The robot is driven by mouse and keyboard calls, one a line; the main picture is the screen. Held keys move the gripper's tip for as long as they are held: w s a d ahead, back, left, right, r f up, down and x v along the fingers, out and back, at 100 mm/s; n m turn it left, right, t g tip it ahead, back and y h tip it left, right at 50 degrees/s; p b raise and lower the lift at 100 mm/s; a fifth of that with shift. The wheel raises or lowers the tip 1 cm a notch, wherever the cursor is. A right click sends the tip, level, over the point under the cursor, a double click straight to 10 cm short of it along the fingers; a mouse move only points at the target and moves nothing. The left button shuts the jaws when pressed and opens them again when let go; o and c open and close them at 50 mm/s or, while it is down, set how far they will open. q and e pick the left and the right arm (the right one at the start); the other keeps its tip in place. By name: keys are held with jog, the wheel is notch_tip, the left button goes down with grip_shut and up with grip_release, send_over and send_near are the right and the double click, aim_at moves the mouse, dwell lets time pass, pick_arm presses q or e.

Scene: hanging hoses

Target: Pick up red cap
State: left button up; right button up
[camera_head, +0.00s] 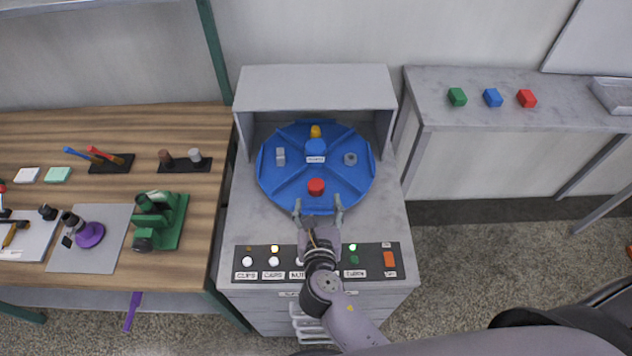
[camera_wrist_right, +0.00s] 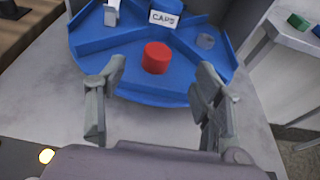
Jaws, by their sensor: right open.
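The red cap (camera_head: 316,186) is a short red cylinder. It stands upright in the front compartment of a round blue divided tray (camera_head: 272,180). In the wrist view the red cap (camera_wrist_right: 156,58) sits beyond and between my fingertips, apart from both. My right gripper (camera_head: 319,208) is open and empty at the tray's front edge; it also shows in the wrist view (camera_wrist_right: 158,85). My left gripper is not in view.
Other compartments hold a grey clip (camera_head: 280,156), a grey nut (camera_head: 350,159) and a yellow piece (camera_head: 315,131). A grey housing (camera_head: 318,88) stands behind the tray. A button panel (camera_head: 377,262) lies in front. Side tables stand left and right.

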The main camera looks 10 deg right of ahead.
aim_at(316, 185)
jog(key=shift+w+d+f, duration=0.1)
jog(key=shift+w+f, duration=0.05)
jog(key=shift+w, duration=0.5)
jog(key=shift+w+f, duration=0.2)
jog(key=shift+w, duration=0.1)
jog(key=p+x, duration=0.1)
jog(key=x, duration=0.4)
jog(key=shift+w+f, duration=0.1)
jog(key=shift+w, duration=0.15)
jog(key=shift+s, duration=0.1)
jog(key=shift+c, duration=1.7)
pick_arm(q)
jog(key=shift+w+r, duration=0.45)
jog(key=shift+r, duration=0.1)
pick_arm(e)
jog(key=c, duration=0.5)
